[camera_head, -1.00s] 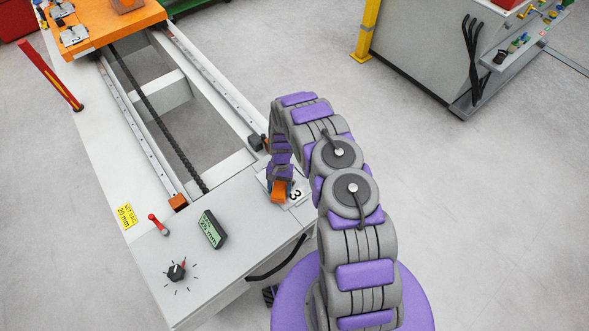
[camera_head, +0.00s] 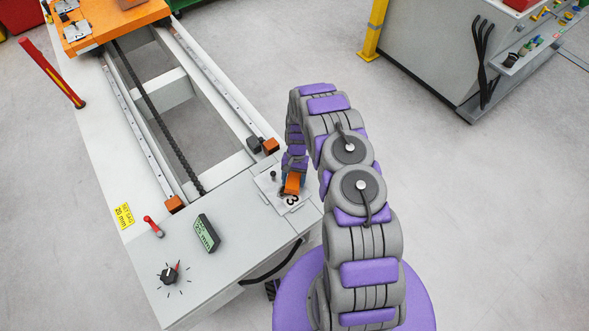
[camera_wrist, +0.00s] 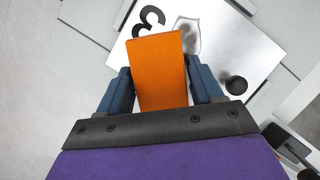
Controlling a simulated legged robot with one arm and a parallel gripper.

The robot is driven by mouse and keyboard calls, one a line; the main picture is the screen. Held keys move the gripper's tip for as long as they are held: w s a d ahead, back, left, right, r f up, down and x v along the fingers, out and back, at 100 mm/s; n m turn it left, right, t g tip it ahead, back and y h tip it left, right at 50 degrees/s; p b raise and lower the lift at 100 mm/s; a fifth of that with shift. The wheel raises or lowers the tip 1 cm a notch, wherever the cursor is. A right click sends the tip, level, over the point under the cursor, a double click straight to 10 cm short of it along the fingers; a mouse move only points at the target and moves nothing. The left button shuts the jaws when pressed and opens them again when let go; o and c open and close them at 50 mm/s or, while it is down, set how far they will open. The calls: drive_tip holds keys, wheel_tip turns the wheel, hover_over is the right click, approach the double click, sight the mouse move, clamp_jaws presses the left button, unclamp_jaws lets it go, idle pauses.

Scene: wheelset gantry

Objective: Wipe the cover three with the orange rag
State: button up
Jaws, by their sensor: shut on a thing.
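Cover three is a light plate marked with a black "3" (camera_head: 270,192) at the right end of the gantry bench. It also shows in the wrist view (camera_wrist: 225,30), with a dark round knob and a grey shield-shaped patch. My gripper (camera_wrist: 158,88) is shut on the orange rag (camera_wrist: 160,65), which looks like a stiff block between the blue fingers. In the head view the orange rag (camera_head: 292,184) is over the cover, beside the "3". Whether it touches the plate I cannot tell. My arm hides part of the cover's far right side.
A dial (camera_head: 169,275), a green display (camera_head: 206,234) and a red lever (camera_head: 153,226) are on the bench top, left of the cover. Orange end blocks (camera_head: 270,146) cap the rails. A grey cabinet (camera_head: 430,50) stands across open floor.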

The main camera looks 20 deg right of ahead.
sight(290, 183)
drive_tip(key=shift+r, duration=0.55)
drive_tip(key=shift+a+r+p, duration=0.25)
drive_tip(key=shift+r+p, duration=0.05)
drive_tip(key=shift+r, duration=0.45)
drive_tip(key=shift+a+r+p, duration=0.25)
drive_tip(key=shift+r+p, duration=0.05)
drive_tip(key=shift+r, duration=0.45)
drive_tip(key=shift+d+r, duration=0.1)
drive_tip(key=shift+r, duration=0.6)
drive_tip(key=shift+d+r, duration=0.25)
drive_tip(key=shift+d, duration=0.05)
drive_tip(key=shift+a, duration=0.3)
